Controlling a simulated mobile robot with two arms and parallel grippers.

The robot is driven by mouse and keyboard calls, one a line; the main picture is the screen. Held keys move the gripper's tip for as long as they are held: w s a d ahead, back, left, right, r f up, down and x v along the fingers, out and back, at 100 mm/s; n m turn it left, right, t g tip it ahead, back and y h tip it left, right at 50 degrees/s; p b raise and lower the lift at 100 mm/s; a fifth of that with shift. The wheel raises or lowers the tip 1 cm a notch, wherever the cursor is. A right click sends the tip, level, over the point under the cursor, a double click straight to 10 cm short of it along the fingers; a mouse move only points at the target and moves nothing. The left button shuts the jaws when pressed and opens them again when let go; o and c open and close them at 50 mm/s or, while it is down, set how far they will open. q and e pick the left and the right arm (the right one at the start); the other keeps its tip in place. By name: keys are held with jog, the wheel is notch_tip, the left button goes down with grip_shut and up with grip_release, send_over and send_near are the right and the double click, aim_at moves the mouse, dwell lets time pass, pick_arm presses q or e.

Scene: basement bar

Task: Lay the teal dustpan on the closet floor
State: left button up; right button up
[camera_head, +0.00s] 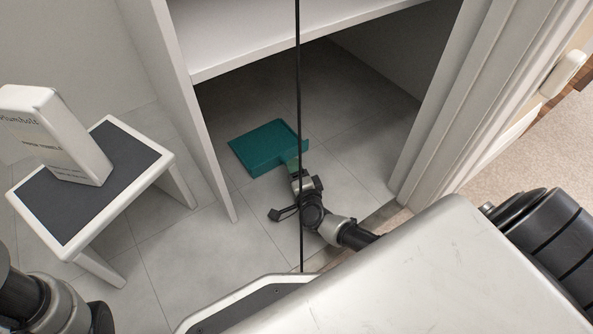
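The teal dustpan (265,147) lies in the lower part of the closet, its wide pan appearing flat on the grey tiled closet floor (350,140). Its short handle side points toward my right gripper (294,174). The gripper reaches in from the lower right and is at the handle end, where the two overlap in the picture. The fingertips are small and partly hidden, so I cannot tell whether they are closed on the handle or only beside it. My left arm shows at the lower left edge; its gripper is out of view.
A white closet shelf (270,45) hangs above the dustpan, with a side panel (205,150) at left and a door frame (440,120) at right. A small stool (110,150) bearing a white box (60,135) stands at left. Tiled floor between is clear.

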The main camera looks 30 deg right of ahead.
jog(key=shift+r, duration=0.15)
jog(key=p+v, duration=0.5)
jog(key=v, duration=0.5)
jog(key=shift+s+r+p, duration=0.2)
jog(key=shift+s+p, duration=0.15)
jog(key=shift+s+a+f, duration=0.1)
jog(key=shift+s+a, duration=0.1)
jog(key=shift+s, duration=0.45)
